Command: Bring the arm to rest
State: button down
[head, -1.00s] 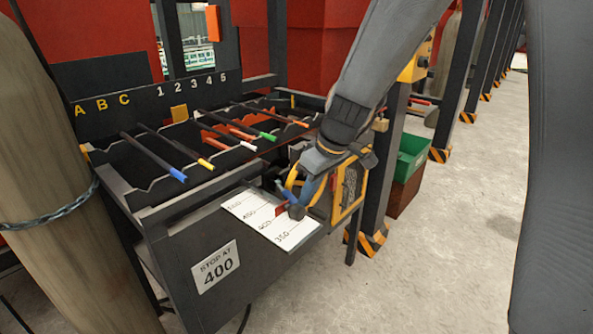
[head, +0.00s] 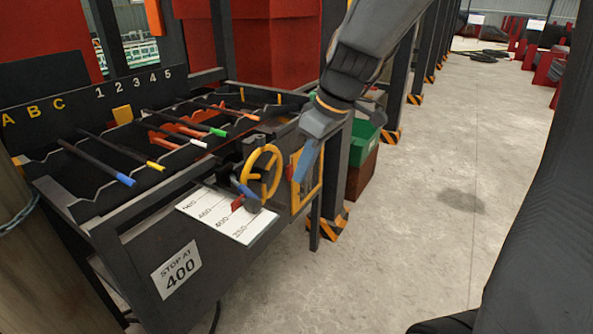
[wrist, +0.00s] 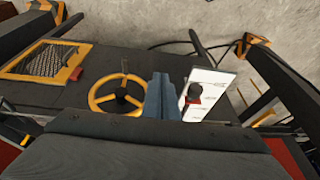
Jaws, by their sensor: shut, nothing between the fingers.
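My arm comes down from the top of the head view, and my gripper (head: 305,162) hangs just right of the yellow handwheel (head: 262,172). In the wrist view my gripper (wrist: 160,85) shows as a narrow blue-grey shape with its fingers together and nothing between them. In the head view the red pointer (head: 237,203) stands near the 400 mark.
A rack of bars with coloured ends (head: 125,180) fills the bench at left. A yellow-framed mesh panel (head: 307,180) is close to my gripper. A post with a striped foot (head: 335,222) and a green crate (head: 362,142) stand to the right.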

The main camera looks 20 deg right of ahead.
jog(key=s+d+f+m+g+h+p, duration=0.1)
jog(key=s+d+f+m+g+h, duration=0.1)
jog(key=s+f+m, duration=0.7)
jog(key=s+d+h, duration=0.1)
jog(key=s, duration=0.4)
jog(key=shift+d+f, duration=0.15)
